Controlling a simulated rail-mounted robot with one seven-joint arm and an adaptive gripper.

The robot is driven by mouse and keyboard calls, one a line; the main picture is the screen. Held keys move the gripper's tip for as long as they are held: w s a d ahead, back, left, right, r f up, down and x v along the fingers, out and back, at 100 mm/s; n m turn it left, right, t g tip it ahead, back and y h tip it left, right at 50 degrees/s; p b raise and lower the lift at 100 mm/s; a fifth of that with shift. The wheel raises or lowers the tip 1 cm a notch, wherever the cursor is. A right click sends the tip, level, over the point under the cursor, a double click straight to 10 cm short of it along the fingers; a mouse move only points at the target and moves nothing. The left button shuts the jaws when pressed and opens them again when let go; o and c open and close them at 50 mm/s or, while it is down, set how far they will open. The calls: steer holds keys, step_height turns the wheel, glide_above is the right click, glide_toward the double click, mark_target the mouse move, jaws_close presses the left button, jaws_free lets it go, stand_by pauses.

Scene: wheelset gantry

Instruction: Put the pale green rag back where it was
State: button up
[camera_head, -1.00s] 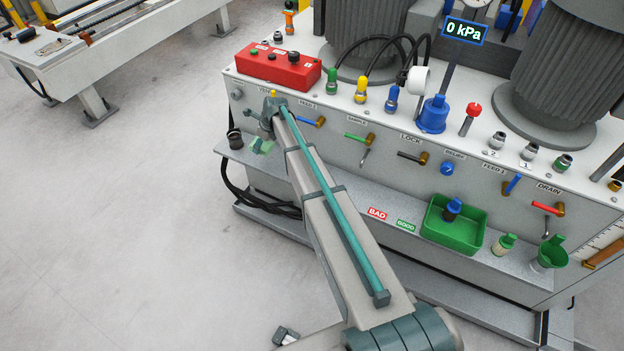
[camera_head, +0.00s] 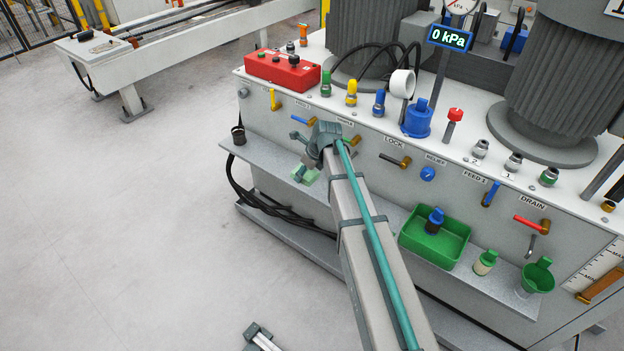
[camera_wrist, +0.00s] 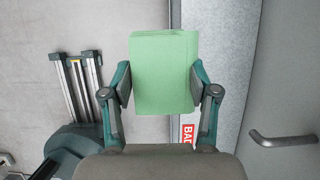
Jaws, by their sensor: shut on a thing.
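The pale green rag (camera_wrist: 165,70) is a folded, block-like shape between the two fingers of my gripper (camera_wrist: 160,88) in the wrist view. My gripper is shut on it from both sides. In the head view the rag (camera_head: 311,176) shows as a small green patch beside my gripper (camera_head: 304,172), in front of the panel and near the shelf's left part. In the wrist view the rag appears over the shelf's front edge, with pale floor to the left. A red BAD label (camera_wrist: 187,133) is partly hidden by my gripper. I cannot tell the rag's height above the shelf.
The grey shelf (camera_head: 385,218) runs below the panel. Valve levers and a metal handle (camera_wrist: 284,138) stick out from the panel.

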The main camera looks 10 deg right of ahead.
steer(key=w+f, duration=0.2)
steer(key=w, duration=0.1)
steer(key=w+d+f, duration=0.1)
steer(key=w+f, duration=0.2)
steer(key=w, duration=0.1)
steer(key=w+d+f, duration=0.1)
steer(key=w+f, duration=0.1)
steer(key=w, duration=0.2)
steer(key=shift+w+d+f, duration=0.15)
steer(key=shift+w+d, duration=0.05)
steer(key=shift+w, duration=0.05)
steer(key=shift+w+d+f, duration=0.1)
steer(key=shift+w+f, duration=0.35)
steer(key=shift+f, duration=0.15)
steer(key=f, duration=0.1)
steer(key=w+f, duration=0.1)
steer(key=f, duration=0.1)
steer(key=shift+d+f, duration=0.1)
steer(key=shift+f, duration=0.6)
steer(key=shift+f, duration=0.1)
steer(key=o, duration=1)
